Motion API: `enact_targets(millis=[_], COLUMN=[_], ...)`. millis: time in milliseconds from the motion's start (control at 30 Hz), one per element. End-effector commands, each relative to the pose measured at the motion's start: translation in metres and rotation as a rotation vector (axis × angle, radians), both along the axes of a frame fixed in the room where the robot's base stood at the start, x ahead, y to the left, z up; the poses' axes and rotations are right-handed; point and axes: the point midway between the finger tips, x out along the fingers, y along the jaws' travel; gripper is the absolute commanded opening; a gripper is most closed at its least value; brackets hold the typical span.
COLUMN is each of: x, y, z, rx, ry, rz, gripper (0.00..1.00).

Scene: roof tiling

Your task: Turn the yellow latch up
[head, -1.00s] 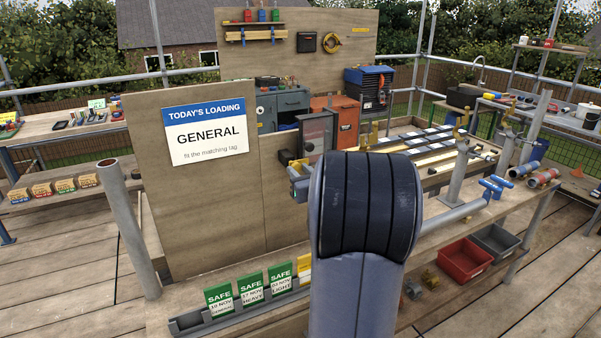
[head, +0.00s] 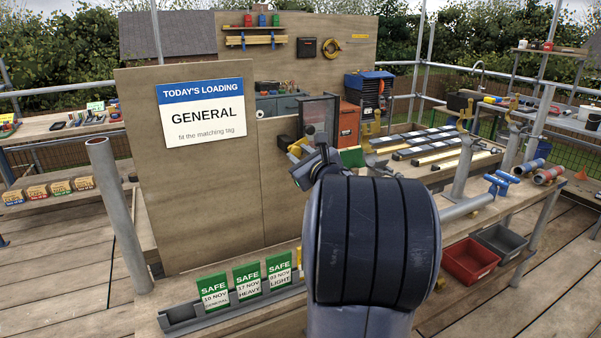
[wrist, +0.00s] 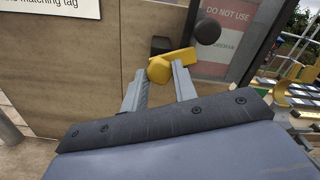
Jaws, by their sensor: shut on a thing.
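The yellow latch (wrist: 178,57) is on the plywood board, beside the hinged clear panel. In the wrist view it shows as a slanted bar, rising to the right, with a rounded yellow end between my fingers. My gripper (wrist: 160,77) is shut on that yellow end, one grey finger on each side. In the head view the latch (head: 299,144) is a small yellow patch at the tip of my gripper (head: 302,165). My arm hides much of the area below it.
A dark block (wrist: 160,45) and a round black knob (wrist: 207,31) sit close to the latch. The framed panel (head: 318,113) stands just right of it, with a "DO NOT USE" notice (wrist: 226,33) visible through it. Green tags (head: 247,281) stand in a rack below.

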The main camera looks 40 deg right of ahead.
Motion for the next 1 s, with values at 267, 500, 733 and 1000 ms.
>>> enact_targets(millis=[267, 500, 733, 1000], x=[-0.0002, 0.0, -0.0001, 0.0], y=[0.0002, -0.0001, 0.0002, 0.0001], z=[-0.0072, -0.0066, -0.006, -0.0042], rx=[-0.26, -0.482, -0.692, -0.908], ry=[0.06, 0.114, 0.165, 0.217], rz=[0.0, -0.002, -0.001, -0.001], gripper=[0.04, 0.04, 0.04, 0.04])
